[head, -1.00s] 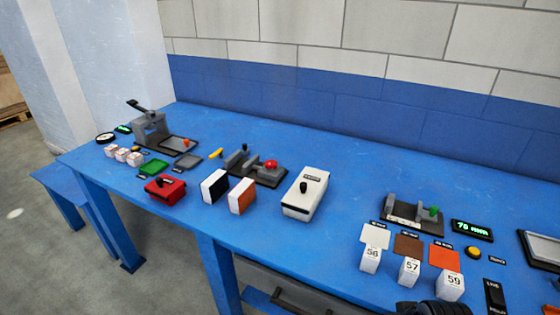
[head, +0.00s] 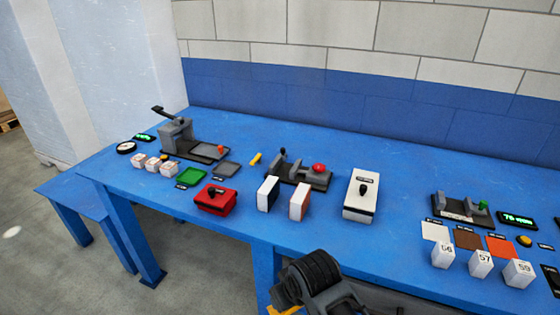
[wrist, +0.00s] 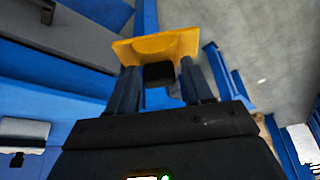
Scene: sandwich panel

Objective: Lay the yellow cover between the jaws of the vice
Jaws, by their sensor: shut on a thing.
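The yellow cover (wrist: 160,45) is a flat plate, held at the tips of my gripper (wrist: 158,75) in the wrist view. The gripper is shut on it, with a finger on each side below the plate. A bit of yellow also shows at the bottom edge of the head view, beside my dark arm, low in front of the bench. A grey vice-like device with a red knob (head: 319,168) stands mid-bench. A similar device with a green knob (head: 483,205) stands at the right. I cannot tell for certain which is the vice. The cover is apart from both.
The blue bench (head: 350,240) also carries a lever press (head: 178,138), a red box (head: 215,198), a white box (head: 361,193) and numbered white blocks (head: 480,264).

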